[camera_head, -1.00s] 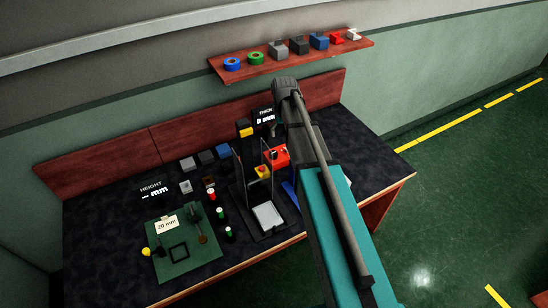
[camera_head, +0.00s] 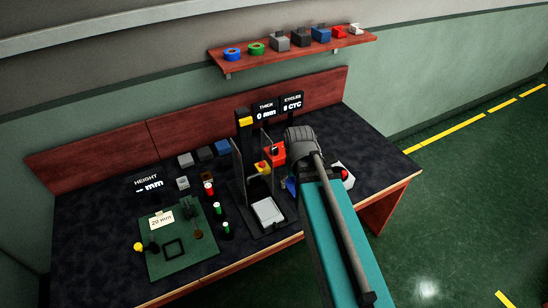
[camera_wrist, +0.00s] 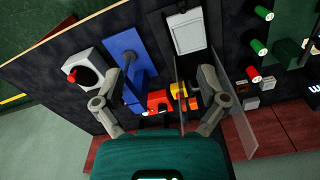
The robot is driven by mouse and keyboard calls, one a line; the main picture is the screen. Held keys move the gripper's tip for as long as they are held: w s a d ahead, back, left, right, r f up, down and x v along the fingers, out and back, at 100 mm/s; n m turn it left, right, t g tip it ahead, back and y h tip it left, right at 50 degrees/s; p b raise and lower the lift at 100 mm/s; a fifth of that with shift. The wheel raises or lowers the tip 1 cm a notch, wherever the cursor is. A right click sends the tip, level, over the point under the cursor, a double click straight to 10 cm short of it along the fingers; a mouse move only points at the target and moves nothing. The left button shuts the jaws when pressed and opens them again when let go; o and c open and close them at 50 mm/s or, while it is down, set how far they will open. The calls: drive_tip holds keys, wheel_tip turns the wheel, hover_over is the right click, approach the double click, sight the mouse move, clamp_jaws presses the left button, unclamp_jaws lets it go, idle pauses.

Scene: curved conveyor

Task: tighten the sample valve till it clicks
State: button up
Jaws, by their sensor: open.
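No part is labelled as the sample valve, and I cannot tell for certain which one it is. The blue plate is mostly hidden behind my arm in the head view.
A black stand with clear panels and a pale pad (camera_head: 267,211) is beside the blue plate. A green board (camera_head: 176,262) is at left. A shelf (camera_head: 290,50) hangs above.

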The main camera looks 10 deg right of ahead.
wheel_tip(320, 180, down, 25)
drive_tip(key=s+b, duration=0.2)
drive_tip(key=b, duration=2.1)
drive_tip(key=shift+s+r, duration=0.15)
drive_tip(key=shift+r, duration=0.05)
drive_tip(key=shift+c, duration=0.2)
